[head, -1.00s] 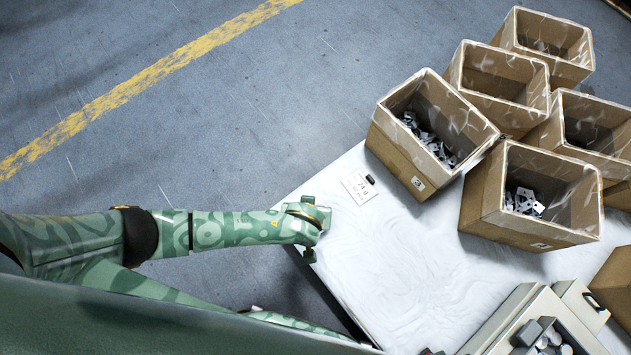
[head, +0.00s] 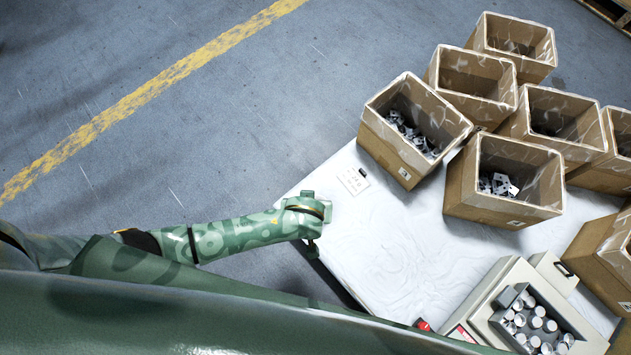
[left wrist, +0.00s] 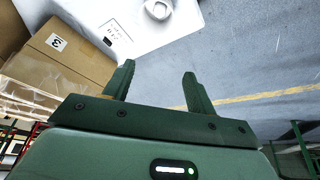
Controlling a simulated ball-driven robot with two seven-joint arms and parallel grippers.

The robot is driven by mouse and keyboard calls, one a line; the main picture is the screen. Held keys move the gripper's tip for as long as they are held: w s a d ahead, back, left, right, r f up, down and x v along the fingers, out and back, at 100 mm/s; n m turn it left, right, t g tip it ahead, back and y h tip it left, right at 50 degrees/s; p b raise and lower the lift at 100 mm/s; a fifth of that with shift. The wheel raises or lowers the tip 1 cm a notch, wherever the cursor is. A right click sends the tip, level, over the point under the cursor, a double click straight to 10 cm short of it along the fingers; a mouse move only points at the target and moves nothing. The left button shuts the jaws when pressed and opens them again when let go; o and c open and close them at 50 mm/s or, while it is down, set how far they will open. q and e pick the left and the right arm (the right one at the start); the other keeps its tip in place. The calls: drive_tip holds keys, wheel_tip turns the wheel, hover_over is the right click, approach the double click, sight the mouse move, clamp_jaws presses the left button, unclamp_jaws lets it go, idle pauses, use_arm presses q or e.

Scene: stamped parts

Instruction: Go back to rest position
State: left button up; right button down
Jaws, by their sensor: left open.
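My left arm comes in from the left in the head view, and its gripper (head: 312,246) points down near the left edge of the white table (head: 390,270). In the left wrist view the two green fingers of the left gripper (left wrist: 158,88) stand apart with nothing between them. The table's white top (left wrist: 140,30) and the floor show beyond the fingers. My right gripper is in neither view.
Several open cardboard boxes stand on the right; the left one (head: 385,150) and the front one (head: 500,205) hold metal parts. A machine with a tray of round pieces (head: 490,300) is at the lower right. A printed card (head: 354,181) lies on the table. Floor at left is clear.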

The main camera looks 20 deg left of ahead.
use_arm(q)
drive_tip(key=p+v, duration=0.2)
drive_tip(key=v, duration=0.1)
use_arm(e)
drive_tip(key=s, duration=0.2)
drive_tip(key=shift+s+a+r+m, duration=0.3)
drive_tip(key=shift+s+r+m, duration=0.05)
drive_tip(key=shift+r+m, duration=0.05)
